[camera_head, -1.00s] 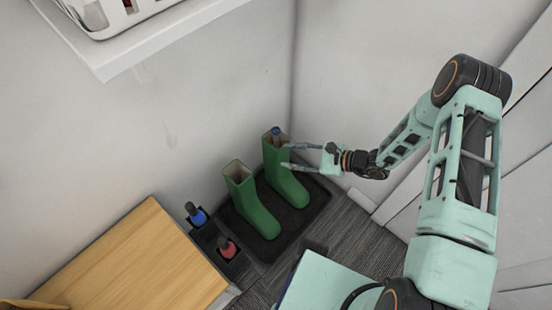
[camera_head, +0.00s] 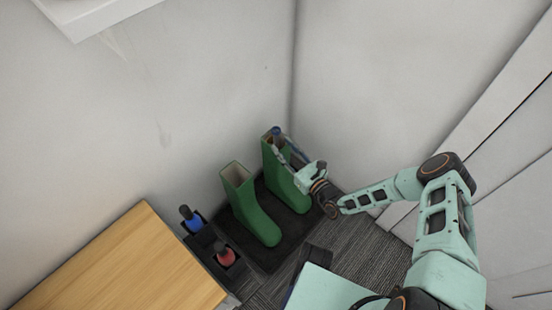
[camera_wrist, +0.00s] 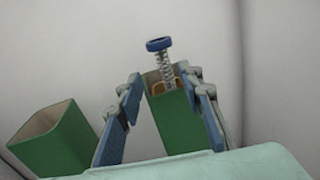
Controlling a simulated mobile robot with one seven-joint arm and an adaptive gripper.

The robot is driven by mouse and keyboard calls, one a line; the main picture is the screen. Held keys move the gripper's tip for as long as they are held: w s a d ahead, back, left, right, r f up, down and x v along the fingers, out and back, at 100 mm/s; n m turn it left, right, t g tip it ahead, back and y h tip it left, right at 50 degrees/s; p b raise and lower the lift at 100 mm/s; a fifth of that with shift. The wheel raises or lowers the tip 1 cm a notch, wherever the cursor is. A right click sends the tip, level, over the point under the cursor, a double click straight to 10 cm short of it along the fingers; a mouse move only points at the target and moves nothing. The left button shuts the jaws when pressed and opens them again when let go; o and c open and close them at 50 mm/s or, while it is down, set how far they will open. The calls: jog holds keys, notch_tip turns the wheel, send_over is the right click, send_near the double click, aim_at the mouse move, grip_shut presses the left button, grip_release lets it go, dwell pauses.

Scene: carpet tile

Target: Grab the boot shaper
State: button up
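The boot shaper (camera_wrist: 167,66) stands in the top of the right green boot (camera_wrist: 177,122). In the wrist view it shows a blue knob above a coiled metal spring, with a tan part just inside the boot's opening. In the head view its blue knob (camera_head: 276,133) rises above the right boot (camera_head: 273,160). My gripper (camera_wrist: 167,92) is open, its blue-padded fingers to either side of the boot's upper shaft and below the knob. It also shows at the right boot in the head view (camera_head: 284,148). I cannot tell whether the fingers touch the boot.
The left green boot (camera_head: 247,205) stands beside it on a dark tray (camera_head: 268,256). A black holder (camera_head: 207,241) with blue and red-topped items and a wooden surface (camera_head: 120,270) lie left. Walls meet close behind the boots. A white shelf (camera_head: 85,15) hangs upper left.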

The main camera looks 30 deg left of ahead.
aim_at(276, 136)
jog(key=b+x, duration=0.1)
jog(key=x, duration=0.2)
jog(key=b+x, duration=0.1)
jog(key=x, duration=0.2)
jog(key=shift+w+d+r, duration=0.15)
jog(key=shift+w+d, duration=0.05)
jog(key=shift+w, duration=0.15)
grip_shut()
jog(key=shift+r, duration=0.1)
